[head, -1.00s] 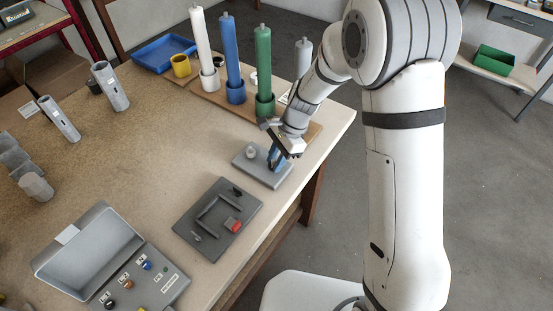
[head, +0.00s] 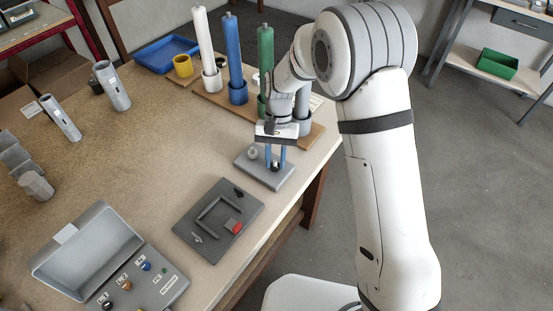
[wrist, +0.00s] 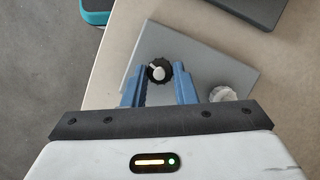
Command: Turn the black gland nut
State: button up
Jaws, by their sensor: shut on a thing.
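The black gland nut (head: 275,167) sits on a grey plate (head: 247,165) near the right edge of the table. In the wrist view the nut (wrist: 159,71) shows as a ribbed black ring around a light grey core with a pale pointer. My gripper (head: 276,156) points down at it, and its blue fingers (wrist: 159,80) are shut on the nut, one on each side. A light grey ribbed knob (head: 252,154) stands on the same plate and also shows in the wrist view (wrist: 222,94), right of the fingers.
A dark grey tray (head: 190,222) with a red piece lies nearer on the table. White, blue and green posts (head: 235,60) stand on a wooden board behind my gripper. An open grey box (head: 85,250) is at the front left. The middle of the table is clear.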

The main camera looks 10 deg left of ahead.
jog(key=n+h, duration=0.1)
jog(key=n, duration=0.2)
jog(key=n+h, duration=0.1)
jog(key=n, duration=0.1)
jog(key=shift+s+a+n+t+b, duration=0.1)
jog(key=shift+a+n+t+b, duration=0.1)
jog(key=shift+n+t+b, duration=0.2)
jog(key=n, duration=0.2)
jog(key=n+t+h, duration=0.1)
jog(key=n, duration=0.2)
jog(key=shift+s+a+t+h+b, duration=0.15)
jog(key=shift+t+h+b, duration=0.15)
jog(key=shift+b, duration=0.05)
jog(key=n+t, duration=0.1)
jog(key=n, duration=0.2)
jog(key=n+t, duration=0.1)
jog(key=n, duration=0.1)
jog(key=shift+s+n+h+b, duration=0.2)
jog(key=shift+n+h+b, duration=0.1)
jog(key=shift+n, duration=0.1)
jog(key=shift+s+n+t, duration=0.15)
jog(key=shift+n+t, duration=0.75)
jog(key=shift+n, duration=1.4)
jog(key=o, duration=1)
